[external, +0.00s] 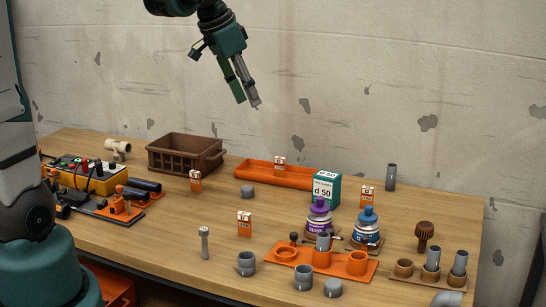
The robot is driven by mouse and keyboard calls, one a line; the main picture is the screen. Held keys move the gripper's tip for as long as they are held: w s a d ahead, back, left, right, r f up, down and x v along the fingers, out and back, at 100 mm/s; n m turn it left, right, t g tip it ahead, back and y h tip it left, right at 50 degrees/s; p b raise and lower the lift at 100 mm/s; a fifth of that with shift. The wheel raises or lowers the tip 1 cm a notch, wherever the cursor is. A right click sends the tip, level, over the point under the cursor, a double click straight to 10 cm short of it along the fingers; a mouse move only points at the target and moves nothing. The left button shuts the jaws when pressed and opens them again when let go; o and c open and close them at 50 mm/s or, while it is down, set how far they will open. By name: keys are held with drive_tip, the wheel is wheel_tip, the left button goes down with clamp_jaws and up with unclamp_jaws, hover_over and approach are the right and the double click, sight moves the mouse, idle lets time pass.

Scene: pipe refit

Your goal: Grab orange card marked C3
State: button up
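Several small orange cards with white tops stand on the wooden table. One card (195,181) is in front of the brown crate, and another card (280,164) is at the orange tray. A third card (244,224) is near the table's middle front, and a further card (367,196) is right of the green box. Their marks are too small to read, so I cannot tell which is C3. My gripper (248,103) hangs high above the back of the table, pointing down, apart from all cards. Its fingers look close together, with no object visible between them.
A brown crate (185,153) and a long orange tray (250,174) are at the back. A green box (326,188), purple bottle (319,218) and blue bottle (367,225) crowd the right. Pipe pieces and an orange holder (358,264) are in front. A yellow device (85,176) is left.

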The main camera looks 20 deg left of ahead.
drive_tip(key=w+d+f+m+g+h, duration=0.15)
drive_tip(key=w+d+f+m, duration=0.35)
drive_tip(key=w+d+f, duration=0.55)
drive_tip(key=m+g, duration=0.3)
drive_tip(key=m, duration=0.1)
approach(368, 188)
wheel_tip(368, 188, down, 2)
drive_tip(key=shift+s+d+f+m+h, duration=0.1)
drive_tip(key=shift+d+f+m+h, duration=0.2)
drive_tip(key=shift+d+f, duration=0.2)
drive_tip(key=shift+x, duration=1.3)
drive_tip(key=shift+b+x, duration=0.35)
drive_tip(key=shift+x, duration=2.25)
drive_tip(key=shift+a, duration=0.1)
drive_tip(key=c, duration=0.8)
